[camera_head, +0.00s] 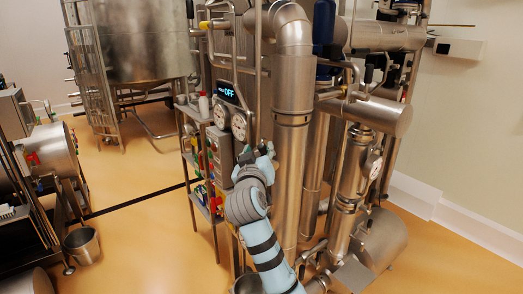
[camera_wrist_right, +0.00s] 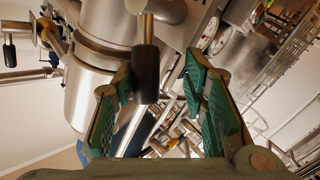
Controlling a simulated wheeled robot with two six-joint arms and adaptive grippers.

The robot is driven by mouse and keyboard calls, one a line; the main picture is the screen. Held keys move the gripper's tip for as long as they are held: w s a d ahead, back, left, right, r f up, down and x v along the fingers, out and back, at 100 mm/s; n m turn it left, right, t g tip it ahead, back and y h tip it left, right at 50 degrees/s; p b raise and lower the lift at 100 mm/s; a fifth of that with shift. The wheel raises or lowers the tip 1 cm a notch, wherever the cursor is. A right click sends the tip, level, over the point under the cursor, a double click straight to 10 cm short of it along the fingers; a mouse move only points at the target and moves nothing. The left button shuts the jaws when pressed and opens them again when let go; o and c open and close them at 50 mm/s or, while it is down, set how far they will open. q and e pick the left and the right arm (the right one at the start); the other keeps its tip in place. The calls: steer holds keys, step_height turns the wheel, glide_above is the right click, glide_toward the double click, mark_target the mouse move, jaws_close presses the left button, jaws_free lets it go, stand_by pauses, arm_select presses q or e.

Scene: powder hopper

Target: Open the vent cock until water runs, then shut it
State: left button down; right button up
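My right gripper (camera_head: 258,153) is in front of the steel pipework, beside the panel with the gauges. In the right wrist view its two green-padded fingers (camera_wrist_right: 158,78) stand apart. A black lever grip (camera_wrist_right: 146,74) on a steel fitting (camera_wrist_right: 160,10) hangs between them, nearer the left finger; I cannot tell whether they touch. It may be the vent cock's handle, but no label shows. In the head view the gripper largely hides that spot. No running water is visible. My left gripper is not in view.
A display reading OFF (camera_head: 230,93) sits above two round gauges (camera_head: 238,125). A thick vertical steel pipe (camera_head: 292,150) stands just right of my gripper. Another black-handled lever (camera_wrist_right: 9,52) shows at left in the wrist view. Open floor (camera_head: 140,230) lies to the left.

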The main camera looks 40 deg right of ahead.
steer(key=shift+w+d, duration=0.3)
steer(key=shift+s+d+r, duration=0.1)
steer(key=shift+r, duration=0.05)
steer(key=shift+s+d+r, duration=0.15)
steer(key=shift+s+r, duration=0.15)
steer(key=shift+s, duration=0.2)
steer(key=shift+w+f, duration=0.15)
jaws_close()
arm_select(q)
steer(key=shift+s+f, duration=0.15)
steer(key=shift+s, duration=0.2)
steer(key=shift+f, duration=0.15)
